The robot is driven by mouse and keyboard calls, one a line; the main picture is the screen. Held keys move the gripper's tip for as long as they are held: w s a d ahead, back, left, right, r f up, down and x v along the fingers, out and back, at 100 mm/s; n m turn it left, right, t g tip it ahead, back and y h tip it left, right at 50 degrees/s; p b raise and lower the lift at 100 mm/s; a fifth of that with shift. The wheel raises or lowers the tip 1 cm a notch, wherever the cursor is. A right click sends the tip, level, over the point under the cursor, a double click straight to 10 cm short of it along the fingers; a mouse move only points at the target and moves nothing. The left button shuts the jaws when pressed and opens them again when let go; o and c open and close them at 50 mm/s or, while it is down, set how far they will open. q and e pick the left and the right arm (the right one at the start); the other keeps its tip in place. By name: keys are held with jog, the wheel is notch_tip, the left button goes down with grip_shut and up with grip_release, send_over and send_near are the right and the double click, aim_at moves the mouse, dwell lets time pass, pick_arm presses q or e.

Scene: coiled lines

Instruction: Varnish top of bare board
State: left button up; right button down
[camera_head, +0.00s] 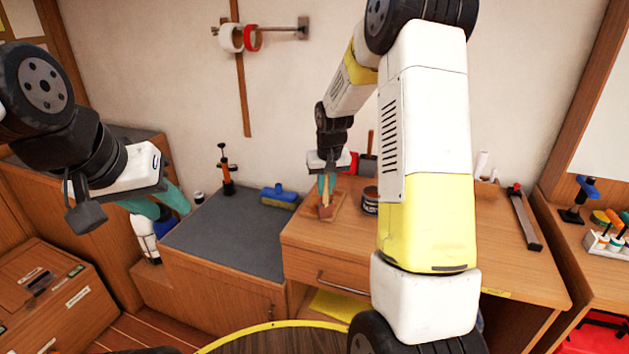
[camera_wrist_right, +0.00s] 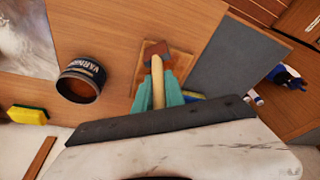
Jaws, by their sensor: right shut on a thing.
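The board (camera_head: 341,206) lies flat on the wooden desk near the back wall; it also shows in the right wrist view (camera_wrist_right: 149,55). My right gripper (camera_head: 326,186) is shut on a brush (camera_wrist_right: 158,80) with a pale wooden handle. The reddish-brown brush head (camera_head: 326,212) points down at the board; I cannot tell whether it touches. The open varnish tin (camera_head: 370,201) stands just right of the board, and its label and brown contents show in the right wrist view (camera_wrist_right: 80,82). My left gripper (camera_head: 160,203) hangs at the left, its teal fingers apart, away from the board.
A blue tool (camera_head: 279,195) and an orange-black clamp (camera_head: 227,170) stand on the grey-topped cabinet (camera_head: 230,232). A yellow sponge (camera_wrist_right: 28,115) lies near the tin. A long dark bar (camera_head: 525,215) lies at the desk's right. My right arm covers the desk's middle.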

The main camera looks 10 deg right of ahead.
jog(key=shift+s+a+r, duration=0.15)
jog(key=shift+s+a, duration=0.05)
jog(key=shift+s, duration=0.1)
notch_tip(320, 180, up, 2)
jog(key=shift+w+d+r, duration=0.1)
jog(key=shift+w, duration=0.05)
jog(key=shift+r, duration=2.8)
